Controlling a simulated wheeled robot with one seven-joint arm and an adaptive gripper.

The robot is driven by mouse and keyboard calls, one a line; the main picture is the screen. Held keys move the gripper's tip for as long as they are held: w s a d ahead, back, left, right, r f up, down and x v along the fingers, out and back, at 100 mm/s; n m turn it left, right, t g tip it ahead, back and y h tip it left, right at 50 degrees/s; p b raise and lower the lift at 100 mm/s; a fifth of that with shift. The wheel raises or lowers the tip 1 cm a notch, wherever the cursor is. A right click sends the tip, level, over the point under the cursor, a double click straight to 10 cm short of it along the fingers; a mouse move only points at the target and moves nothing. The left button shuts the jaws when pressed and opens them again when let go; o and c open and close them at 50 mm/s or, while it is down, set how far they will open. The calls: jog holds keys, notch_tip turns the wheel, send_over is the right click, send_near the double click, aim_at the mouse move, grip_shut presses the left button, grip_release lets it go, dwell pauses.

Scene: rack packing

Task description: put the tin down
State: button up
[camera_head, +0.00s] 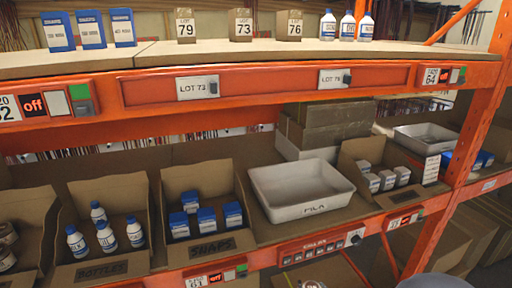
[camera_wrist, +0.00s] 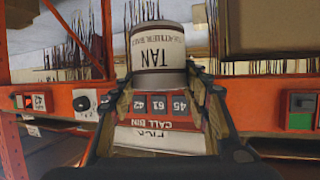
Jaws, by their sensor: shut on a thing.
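The tin (camera_wrist: 158,45), pale with a dark rim and a label reading "TAN", appears upside down in the wrist view. My gripper (camera_wrist: 162,78) is shut on it, with one finger on each side. In the wrist view, a red strip with numbers and the words "CALL BIN" (camera_wrist: 168,124) shows between the fingers, beyond the tin. A few brown and white round things (camera_head: 6,258), perhaps tins, sit in a bin at the far left.
On the lower shelf stand a bottle bin (camera_head: 100,270), a bin marked "SNAPS" (camera_head: 208,250), a pale empty tray (camera_head: 312,207) and a bin of white-sided items (camera_head: 422,188). The upper shelf (camera_head: 250,52) holds blue boxes, numbered brown boxes and bottles, with gaps between. An orange upright (camera_head: 478,115) stands right.

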jog(key=f, duration=0.5)
jog(key=shift+s+d+f, duration=0.2)
jog(key=shift+f, duration=0.05)
dwell(0.5)
